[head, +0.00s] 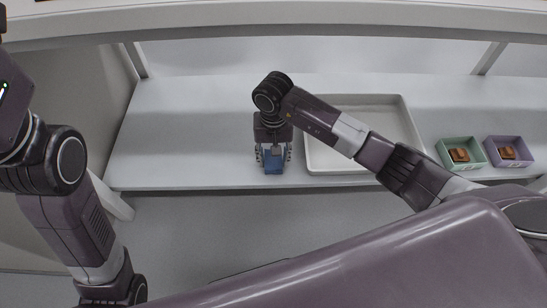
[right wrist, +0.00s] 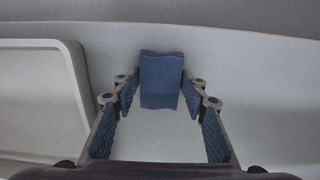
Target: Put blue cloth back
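The blue cloth (head: 273,162) is a small folded piece at the front part of the white shelf, left of the tray. In the right wrist view the cloth (right wrist: 161,80) lies between the fingertips, and both tips appear to meet its side edges. My right gripper (head: 273,154) points down at the shelf, shut on the cloth. Its blue-padded fingers (right wrist: 161,88) show on both sides in the wrist view. I cannot tell whether the cloth touches the shelf. My left arm comes in at the left; its gripper is out of view.
A white tray (head: 408,112) lies right of the right gripper, partly covered by my right arm. A green box (head: 444,153) and a purple box (head: 493,152) with brown pieces stand at the right. The shelf (head: 180,135) left of the gripper is clear. Its front edge is near.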

